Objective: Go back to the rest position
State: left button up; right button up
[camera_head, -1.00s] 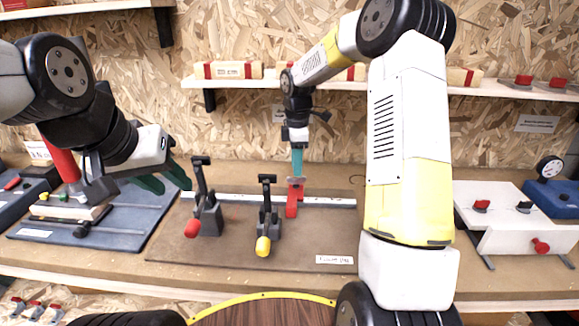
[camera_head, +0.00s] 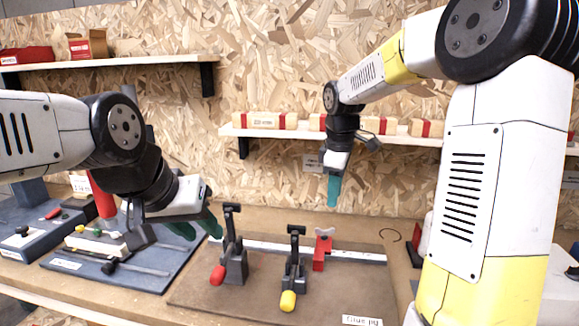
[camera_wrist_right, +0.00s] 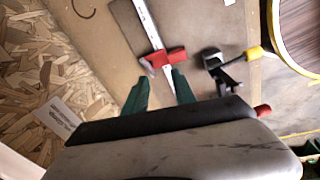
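My right gripper (camera_head: 334,203) hangs in the air above and beyond the red clamp piece (camera_head: 322,252). In the right wrist view its green fingers (camera_wrist_right: 160,77) are apart with nothing between them, and the red clamp piece (camera_wrist_right: 165,58) lies below and apart from them. My left gripper (camera_head: 206,236) is at the left, with its green fingers apart and seemingly empty, close to the red-handled clamp (camera_head: 233,262) in the picture. Whether it touches that clamp is unclear.
The yellow-handled clamp (camera_head: 294,270) stands beside the red-handled one on a brown board (camera_head: 260,300). A blue-grey board (camera_head: 150,262) with a fixture lies left. A shelf (camera_head: 400,138) with several boxes is behind my right arm. The air around the right gripper is free.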

jog(key=s+r+m+t+y, duration=0.1)
jog(key=s+r+m+t, duration=0.1)
jog(key=s+m, duration=0.4)
jog(key=s+d+r+m+t+y, duration=0.1)
jog(key=s+m, duration=0.6)
jog(key=s, duration=0.9)
jog(key=shift+s+r+t, duration=0.3)
jog(key=shift+r+t, duration=0.6)
jog(key=shift+r, duration=0.05)
